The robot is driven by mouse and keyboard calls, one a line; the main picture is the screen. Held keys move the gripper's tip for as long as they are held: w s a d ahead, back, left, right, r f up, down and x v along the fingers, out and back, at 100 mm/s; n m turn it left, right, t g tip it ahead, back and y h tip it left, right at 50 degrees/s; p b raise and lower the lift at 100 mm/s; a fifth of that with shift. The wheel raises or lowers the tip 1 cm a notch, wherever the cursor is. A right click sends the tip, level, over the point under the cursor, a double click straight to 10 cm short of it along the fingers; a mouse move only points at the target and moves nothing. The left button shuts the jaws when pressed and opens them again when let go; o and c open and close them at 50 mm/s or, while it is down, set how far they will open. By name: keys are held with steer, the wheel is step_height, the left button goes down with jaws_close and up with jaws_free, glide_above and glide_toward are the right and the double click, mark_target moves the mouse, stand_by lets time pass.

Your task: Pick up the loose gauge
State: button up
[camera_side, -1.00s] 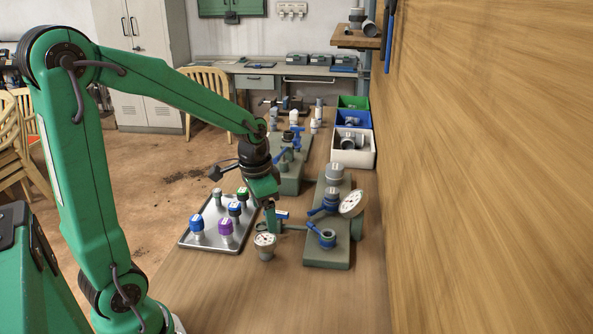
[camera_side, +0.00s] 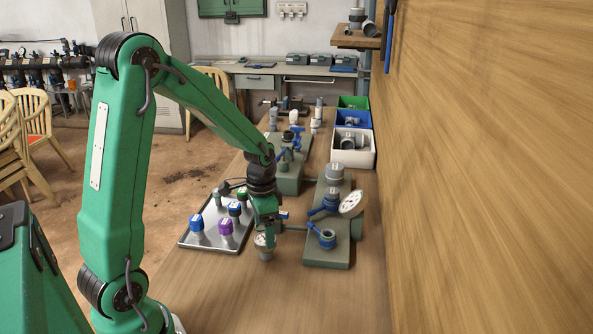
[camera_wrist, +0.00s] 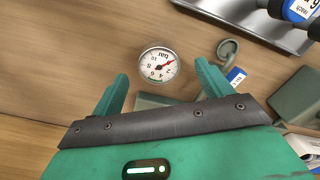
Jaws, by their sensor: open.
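The loose gauge (camera_side: 266,254) has a round white dial and a grey body. It stands on the bench between the metal tray and the near grey-green manifold block. My gripper (camera_side: 268,236) is directly over it in the side view and hides part of its dial. In the wrist view the gauge's dial (camera_wrist: 158,65) faces the camera, just beyond and between the fingertips of my open gripper (camera_wrist: 162,74). The jaws hold nothing. I cannot tell whether a finger touches the gauge.
The metal tray (camera_side: 187,241) with several blue, purple and green-capped parts lies to the left. The manifold block (camera_side: 328,256) to the right carries blue-handled valves and a tilted mounted gauge (camera_side: 351,204). Bins (camera_side: 353,158) stand farther back. The bench front is clear.

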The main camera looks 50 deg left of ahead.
steer(key=shift+f, duration=0.25)
steer(key=shift+f, duration=2.55)
steer(key=c, duration=1.1)
